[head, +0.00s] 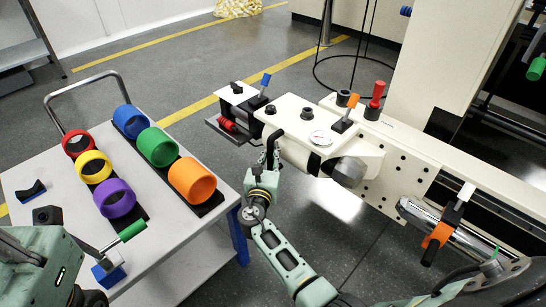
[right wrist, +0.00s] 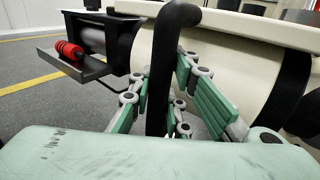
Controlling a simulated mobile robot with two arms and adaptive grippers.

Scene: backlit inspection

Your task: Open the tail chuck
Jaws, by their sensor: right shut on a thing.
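The tail chuck is a cream housing (head: 290,113) at the near end of the long machine, right of centre in the head view. A black bent lever (head: 272,142) hangs at its front side. My right gripper (head: 267,168) is shut on this lever. In the right wrist view, the black lever (right wrist: 163,70) stands upright between the green finger pads (right wrist: 165,100), with the cream housing behind it. A mint part of my left arm (head: 40,262) shows at the lower left; its fingertips cannot be made out.
A grey cart (head: 175,230) at the left carries several coloured rings, such as the orange ring (head: 192,180). A green-handled clamp (head: 131,231) is on its near side. A tray with a red roll (head: 228,126) juts from the housing's left end. Floor is open between cart and machine.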

